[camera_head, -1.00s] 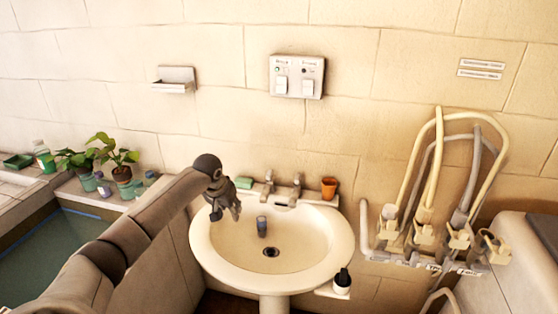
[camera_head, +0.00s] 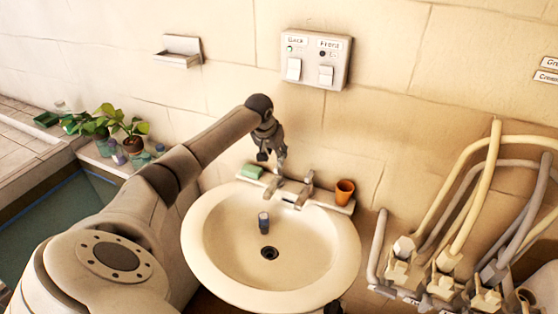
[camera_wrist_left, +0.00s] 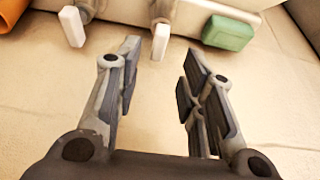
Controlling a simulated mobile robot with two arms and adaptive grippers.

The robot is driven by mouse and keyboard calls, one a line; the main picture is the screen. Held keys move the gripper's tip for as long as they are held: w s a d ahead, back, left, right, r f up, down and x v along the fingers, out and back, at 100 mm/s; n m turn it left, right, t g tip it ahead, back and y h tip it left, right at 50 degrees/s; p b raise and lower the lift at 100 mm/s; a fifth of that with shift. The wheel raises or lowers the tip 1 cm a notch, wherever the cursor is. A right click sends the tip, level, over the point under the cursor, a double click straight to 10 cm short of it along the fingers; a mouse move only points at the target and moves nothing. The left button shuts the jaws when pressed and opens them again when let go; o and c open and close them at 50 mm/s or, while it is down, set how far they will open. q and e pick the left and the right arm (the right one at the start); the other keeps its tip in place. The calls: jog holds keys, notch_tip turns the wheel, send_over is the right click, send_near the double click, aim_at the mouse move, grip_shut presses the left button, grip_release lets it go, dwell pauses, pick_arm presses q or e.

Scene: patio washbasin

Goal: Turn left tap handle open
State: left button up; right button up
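The left tap (camera_head: 273,186) stands on the basin's back ledge, partly behind my left gripper in the head view. Its pale handle (camera_wrist_left: 160,42) shows in the left wrist view, just beyond the fingertips and between their lines. The right tap (camera_head: 304,190) stands beside it, and its white handle also shows in the left wrist view (camera_wrist_left: 72,26). My left gripper (camera_head: 272,160) points down just above the left tap. In the left wrist view it is open, with nothing between the fingers (camera_wrist_left: 161,70).
A green soap block (camera_head: 251,171) lies left of the left tap, and an orange pot (camera_head: 344,192) stands right of the taps. The white basin (camera_head: 205,250) holds a small dark cylinder (camera_head: 263,221). A switch box (camera_head: 316,60) is on the wall. Hoses (camera_head: 478,190) are at right.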

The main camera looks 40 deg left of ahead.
aim_at(277, 168)
pick_arm(q)
jog(key=x, duration=0.3)
jog(key=shift+w+f, duration=0.1)
jog(key=shift+w, duration=0.1)
jog(key=x, duration=0.2)
jog(key=shift+w+f+p, duration=0.1)
jog(key=shift+f+p, duration=0.15)
jog(key=shift+p, duration=0.15)
jog(key=shift+f, duration=0.25)
jog(key=c, duration=0.7)
grip_shut()
pick_arm(e)
jog(key=w, duration=0.1)
jog(key=w+r, duration=0.1)
jog(key=w, duration=0.1)
jog(key=shift+a+r, duration=0.25)
jog(key=shift+r, duration=0.05)
